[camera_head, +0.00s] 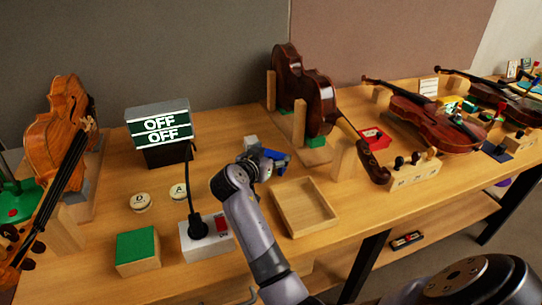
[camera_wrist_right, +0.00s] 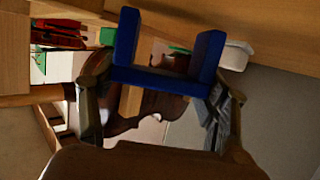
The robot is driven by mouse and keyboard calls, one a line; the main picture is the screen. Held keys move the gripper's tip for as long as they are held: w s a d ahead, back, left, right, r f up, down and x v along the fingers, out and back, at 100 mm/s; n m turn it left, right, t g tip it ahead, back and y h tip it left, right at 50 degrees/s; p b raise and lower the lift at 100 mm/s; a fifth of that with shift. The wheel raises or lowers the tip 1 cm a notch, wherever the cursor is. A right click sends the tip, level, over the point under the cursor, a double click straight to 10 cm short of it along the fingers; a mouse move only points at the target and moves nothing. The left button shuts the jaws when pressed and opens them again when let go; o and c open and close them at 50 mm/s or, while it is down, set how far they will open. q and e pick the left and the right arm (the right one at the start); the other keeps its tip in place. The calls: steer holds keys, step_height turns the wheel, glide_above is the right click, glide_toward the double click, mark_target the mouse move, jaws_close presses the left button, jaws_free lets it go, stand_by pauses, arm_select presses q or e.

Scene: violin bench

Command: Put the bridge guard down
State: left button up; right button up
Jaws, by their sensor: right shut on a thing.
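The bridge guard is a blue U-shaped piece (camera_head: 278,155) in the head view, behind the empty wooden tray (camera_head: 331,222). My right gripper (camera_head: 262,160) is shut on it; the wrist hides most of the fingers. In the right wrist view the blue guard (camera_wrist_right: 165,80) spans the space between the two fingers of my right gripper (camera_wrist_right: 158,95), its two arms pointing away from the palm. I cannot tell how high it is above the bench. My left gripper is not in view.
A violin in a wooden stand (camera_head: 318,105) is close behind the guard. An OFF sign (camera_head: 160,125), a power strip with a plug (camera_head: 195,245), and a green-topped block (camera_head: 137,250) are to the left. A red tray (camera_head: 376,138) and a slotted wooden block (camera_head: 412,177) are to the right.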

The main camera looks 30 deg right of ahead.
steer(key=shift+f, duration=0.3)
steer(key=shift+f, duration=0.15)
steer(key=o, duration=0.9)
steer(key=shift+o, duration=0.2)
